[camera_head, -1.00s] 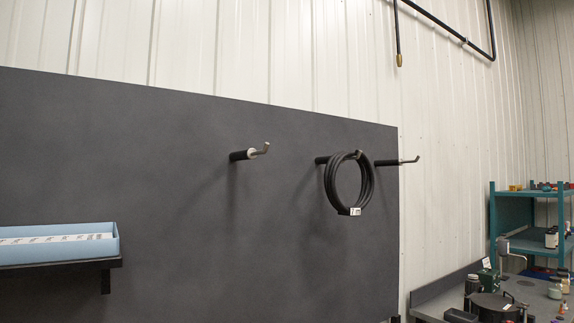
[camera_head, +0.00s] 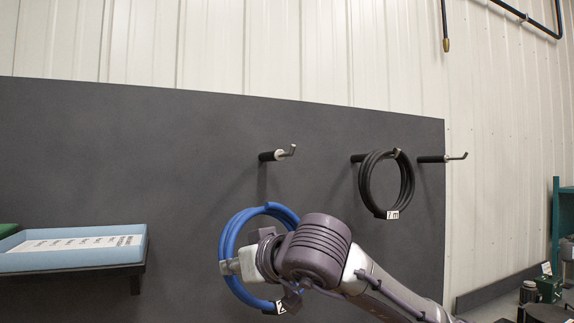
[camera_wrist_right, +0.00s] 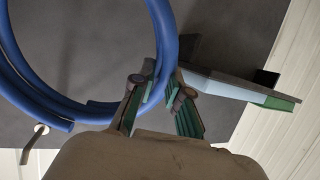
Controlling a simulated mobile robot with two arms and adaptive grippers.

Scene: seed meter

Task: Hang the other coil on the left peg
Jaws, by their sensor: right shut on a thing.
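A blue coil (camera_head: 232,236) with a white tag (camera_head: 280,307) is held by my right gripper (camera_head: 229,267). The right gripper also shows in the right wrist view (camera_wrist_right: 163,92), its fingers shut on the blue hose (camera_wrist_right: 165,38). In the head view the coil hangs below the left peg (camera_head: 278,154), a dark peg with a bent metal tip, which is bare. The top of the coil appears below the peg and apart from it. A hooked peg tip (camera_wrist_right: 36,138) shows beside the coil in the right wrist view. My left gripper is out of view.
A black coil (camera_head: 366,185) hangs on the middle peg (camera_head: 397,153). The right peg (camera_head: 440,158) is bare. A blue tray (camera_head: 75,263) sits on a shelf at left. The dark board (camera_head: 180,130) is clear around the left peg.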

